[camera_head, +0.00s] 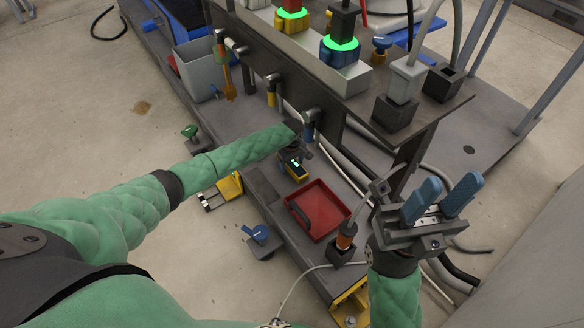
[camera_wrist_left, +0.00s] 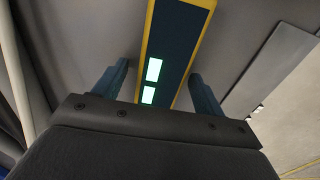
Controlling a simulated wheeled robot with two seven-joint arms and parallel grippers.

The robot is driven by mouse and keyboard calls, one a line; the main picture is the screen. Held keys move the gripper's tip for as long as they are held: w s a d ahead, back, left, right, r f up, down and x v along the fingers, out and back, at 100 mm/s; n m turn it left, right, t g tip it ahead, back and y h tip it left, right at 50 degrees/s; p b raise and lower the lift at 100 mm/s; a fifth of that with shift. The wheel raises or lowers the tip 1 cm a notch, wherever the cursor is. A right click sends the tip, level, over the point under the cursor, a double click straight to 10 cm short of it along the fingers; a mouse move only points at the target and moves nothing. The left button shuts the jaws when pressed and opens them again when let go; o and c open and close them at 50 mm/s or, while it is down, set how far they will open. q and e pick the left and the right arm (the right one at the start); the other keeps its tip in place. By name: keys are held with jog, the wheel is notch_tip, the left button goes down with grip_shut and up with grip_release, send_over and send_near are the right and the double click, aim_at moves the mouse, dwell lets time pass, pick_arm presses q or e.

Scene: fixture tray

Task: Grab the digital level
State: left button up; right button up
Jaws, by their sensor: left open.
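The digital level (camera_head: 295,171) is a small yellow and dark block with a lit display, on the grey bench shelf. In the left wrist view the level (camera_wrist_left: 176,45) shows a dark blue face, yellow edges and two bright display panels. My left gripper (camera_wrist_left: 158,75) is open, its two blue fingers standing on either side of the level, with gaps visible. In the head view my left forearm and wrist hide most of that gripper. My right gripper (camera_head: 442,198) is open and empty, its blue fingers apart, at the right, away from the level.
A red tray (camera_head: 333,222) with a dark handle-like item lies just right of the level. Hanging tools line the upright panel (camera_head: 255,67) behind it. A grey bin (camera_head: 198,68) stands at the back left. An orange-and-black tool (camera_head: 346,237) stands near the shelf's front.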

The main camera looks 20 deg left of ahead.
pick_arm(q)
jog(key=c, duration=1.2)
